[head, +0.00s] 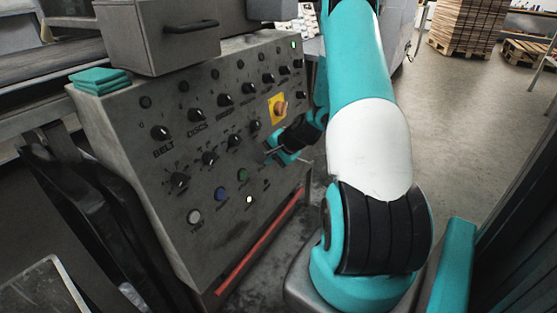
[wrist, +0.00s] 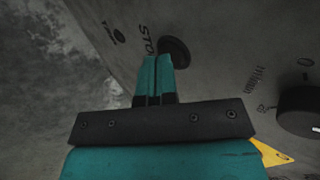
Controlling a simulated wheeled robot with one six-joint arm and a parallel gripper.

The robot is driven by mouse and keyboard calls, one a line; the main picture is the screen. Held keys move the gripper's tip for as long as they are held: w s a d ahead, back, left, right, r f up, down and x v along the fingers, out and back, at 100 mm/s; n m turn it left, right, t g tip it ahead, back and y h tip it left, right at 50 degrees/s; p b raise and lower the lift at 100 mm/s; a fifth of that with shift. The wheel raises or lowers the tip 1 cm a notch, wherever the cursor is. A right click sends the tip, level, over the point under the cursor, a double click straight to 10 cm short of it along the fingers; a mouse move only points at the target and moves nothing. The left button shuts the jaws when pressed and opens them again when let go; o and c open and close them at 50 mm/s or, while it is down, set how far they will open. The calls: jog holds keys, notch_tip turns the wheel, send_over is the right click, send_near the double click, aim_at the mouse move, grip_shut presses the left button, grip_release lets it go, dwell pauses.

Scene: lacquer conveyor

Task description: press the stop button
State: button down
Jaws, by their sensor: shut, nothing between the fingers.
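The stop button (wrist: 175,48) is a dark round button on the grey panel in the wrist view, beside a partly covered label reading "STO". My gripper (wrist: 156,60) has its two teal fingers shut together and empty. The fingertips overlap the button's lower left edge in that view; I cannot tell whether they touch it. In the head view my gripper (head: 272,155) is close to the right part of the panel's face, and I cannot make out the stop button there.
The grey control panel (head: 120,130) carries several black knobs, and blue (head: 220,193) and green (head: 242,175) buttons low down. Folded teal cloths (head: 100,79) lie on the panel's top. Open floor (head: 470,110) lies right.

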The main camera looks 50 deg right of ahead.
jog(key=shift+w, duration=0.25)
jog(key=shift+w+p, duration=0.4)
jog(key=shift+w, duration=0.4)
jog(key=shift+a, duration=0.1)
jog(key=s+a+f+p+v, duration=0.1)
jog(key=s+f+p+v, duration=0.1)
jog(key=v, duration=1.1)
jog(key=shift+s+d+r+p, duration=0.25)
jog(key=shift+d+p, duration=0.3)
jog(key=shift+p, duration=0.3)
